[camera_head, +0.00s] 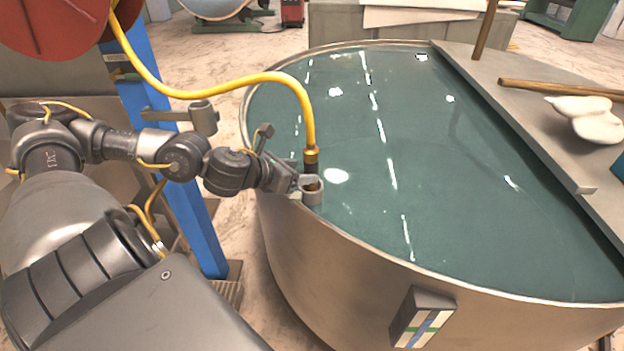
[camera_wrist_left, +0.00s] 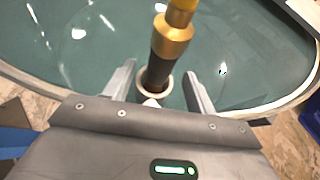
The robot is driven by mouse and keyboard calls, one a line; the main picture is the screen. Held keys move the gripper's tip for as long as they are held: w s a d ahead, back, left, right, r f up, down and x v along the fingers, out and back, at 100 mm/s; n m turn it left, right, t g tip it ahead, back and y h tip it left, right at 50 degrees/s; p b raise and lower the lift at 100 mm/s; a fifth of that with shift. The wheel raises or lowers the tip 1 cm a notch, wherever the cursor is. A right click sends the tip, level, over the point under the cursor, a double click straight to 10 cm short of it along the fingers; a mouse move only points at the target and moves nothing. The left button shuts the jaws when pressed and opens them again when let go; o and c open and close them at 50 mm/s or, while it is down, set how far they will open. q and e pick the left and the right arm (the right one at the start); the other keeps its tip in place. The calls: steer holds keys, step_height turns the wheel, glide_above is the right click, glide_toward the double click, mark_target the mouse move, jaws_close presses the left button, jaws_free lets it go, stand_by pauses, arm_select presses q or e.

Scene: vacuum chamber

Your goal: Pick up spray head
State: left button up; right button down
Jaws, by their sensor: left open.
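The spray head (camera_head: 311,157) has a brass collar and a dark lower part, and hangs on the end of a yellow hose (camera_head: 262,77). Its lower end stands in a grey ring holder (camera_head: 312,194) at the tank's near left rim. My left gripper (camera_head: 300,182) is at the holder, close to the spray head. In the left wrist view the spray head (camera_wrist_left: 171,42) rises between the two spread fingers of the open gripper (camera_wrist_left: 160,86), with gaps on both sides. The holder ring (camera_wrist_left: 150,86) shows around its dark end. My right gripper is in neither view.
A large round tank (camera_head: 335,255) of blue-green liquid fills the middle. A blue post (camera_head: 165,130) with another grey holder (camera_head: 203,117) stands at the left. A grey ledge (camera_head: 520,110) with a wooden stick (camera_head: 560,89) and white pieces (camera_head: 590,118) crosses the tank's right side.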

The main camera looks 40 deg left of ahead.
mark_target(305, 171)
arm_select(q)
steer(key=shift+w+d+p, duration=0.1)
steer(key=shift+w+p, duration=0.25)
steer(key=p+x, duration=0.1)
steer(key=x, duration=0.2)
steer(key=shift+w+f+p, duration=0.3)
steer(key=shift+w+f, duration=0.05)
steer(key=shift+f, duration=0.05)
steer(key=shift+c, duration=0.2)
jaws_close()
